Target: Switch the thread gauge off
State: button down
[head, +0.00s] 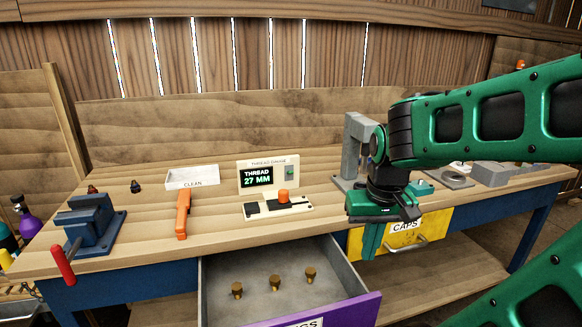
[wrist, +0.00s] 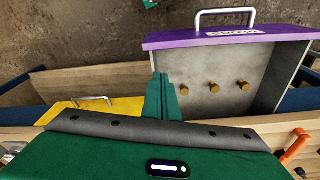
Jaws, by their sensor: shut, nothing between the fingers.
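The thread gauge (head: 266,162) stands on the bench in the head view. It is a cream panel with a lit dark screen (head: 257,177) reading "THREAD 27 MM". A small green button or light (head: 290,172) is at the right of its face. In front lies its low cream base (head: 300,209) with dark pieces and an orange knob (head: 284,195). My gripper (head: 369,256) is to the right of the gauge, pointing down in front of the bench edge, apart from it. Its fingers are shut and empty, as the wrist view also shows (wrist: 162,80).
An open purple-fronted drawer (head: 345,312) holds three brass fittings. A yellow drawer (head: 420,232) marked "CAPS" is behind my gripper. A grey stand (head: 355,150), a white "CLEAN" tray (head: 192,176), an orange tool (head: 183,214) and a blue vise (head: 90,222) are on the bench.

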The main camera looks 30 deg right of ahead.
jog(key=w+d+r+n+t+h, duration=0.1)
jog(key=w+d+r+t, duration=0.1)
jog(key=w, duration=0.8)
jog(key=w+d+r+n+t+h, duration=0.1)
jog(key=w+d+r+t, duration=0.15)
jog(key=w, duration=0.75)
jog(key=t, duration=0.4)
send_near(290, 173)
notch_tip(290, 173, up, 4)
jog(key=shift+s+d+f+n, duration=0.1)
jog(key=shift+s+f+n, duration=0.2)
jog(key=shift+n, duration=0.1)
jog(key=x, duration=1)
